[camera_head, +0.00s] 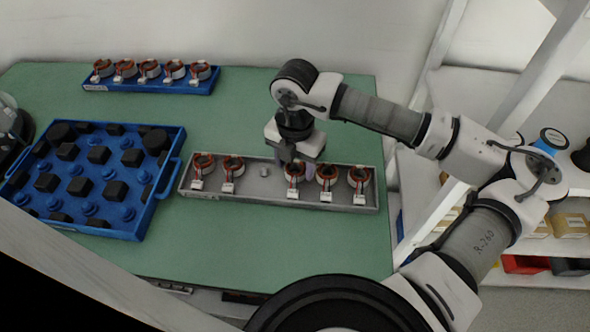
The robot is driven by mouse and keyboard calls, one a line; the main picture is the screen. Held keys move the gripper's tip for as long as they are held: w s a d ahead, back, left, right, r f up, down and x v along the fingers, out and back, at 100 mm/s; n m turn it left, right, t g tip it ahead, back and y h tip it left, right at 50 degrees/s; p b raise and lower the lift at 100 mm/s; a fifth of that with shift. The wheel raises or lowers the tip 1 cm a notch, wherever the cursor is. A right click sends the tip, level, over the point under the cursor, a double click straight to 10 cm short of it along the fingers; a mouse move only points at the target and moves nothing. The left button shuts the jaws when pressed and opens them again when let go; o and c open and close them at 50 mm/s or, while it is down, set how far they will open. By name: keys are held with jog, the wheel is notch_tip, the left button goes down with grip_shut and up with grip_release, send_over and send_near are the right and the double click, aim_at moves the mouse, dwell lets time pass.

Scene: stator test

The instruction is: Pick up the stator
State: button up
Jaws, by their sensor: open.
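Several stators, copper-red rings with white connectors, stand in a row in a grey tray (262,197) on the green table. A stator (294,177) sits just right of the tray's middle, and another stator (232,171) is to the left of a bare peg (264,173). My gripper (296,172) is over the tray at the middle-right stator, fingers pointing down and open. The fingers partly hide the back of that stator. Whether they touch it or stand around it, I cannot tell.
A blue rack (150,88) with several more stators lies at the back of the table. A large blue crate (165,190) with black blocks stands at the left, close to the grey tray. Shelves (540,250) stand at the right. The table front is clear.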

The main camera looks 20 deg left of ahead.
jog(key=shift+f, duration=0.75)
jog(key=c, duration=0.8)
jog(key=shift+r, duration=0.1)
